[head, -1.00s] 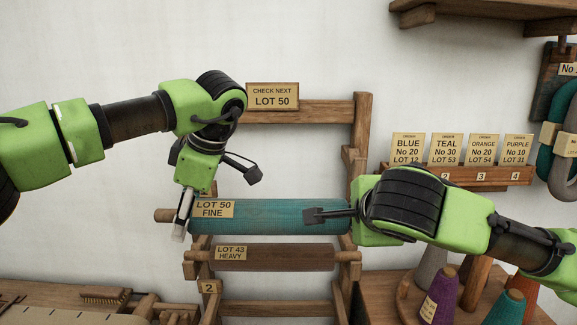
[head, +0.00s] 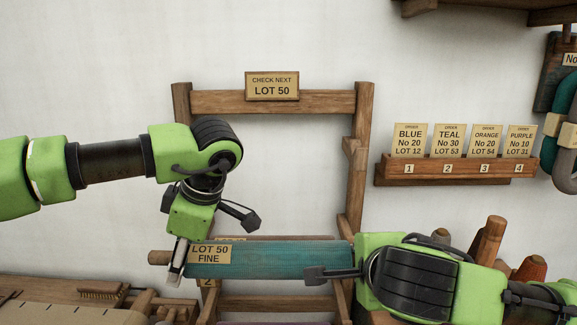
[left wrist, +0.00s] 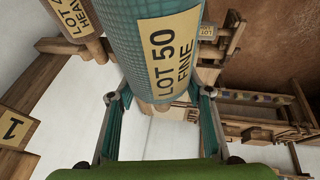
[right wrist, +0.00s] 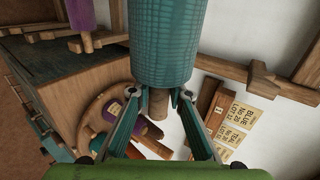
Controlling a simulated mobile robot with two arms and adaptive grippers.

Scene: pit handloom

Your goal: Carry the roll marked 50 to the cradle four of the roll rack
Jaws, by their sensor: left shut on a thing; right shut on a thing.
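The roll marked 50 (head: 285,261) is teal, with a tan label "LOT 50 FINE" at its left end. It lies roughly level across the front of the wooden roll rack (head: 363,150). A number 2 plate (head: 208,282) shows partly below the roll, and a number 1 plate (left wrist: 13,126) in the left wrist view. Cradle four cannot be made out.
A "CHECK NEXT LOT 50" sign (head: 272,87) is on the rack's top bar. The LOT 43 roll (left wrist: 85,32) is close by in the left wrist view. An order-card shelf (head: 445,171) is right of the rack. The rack's upper opening is clear.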

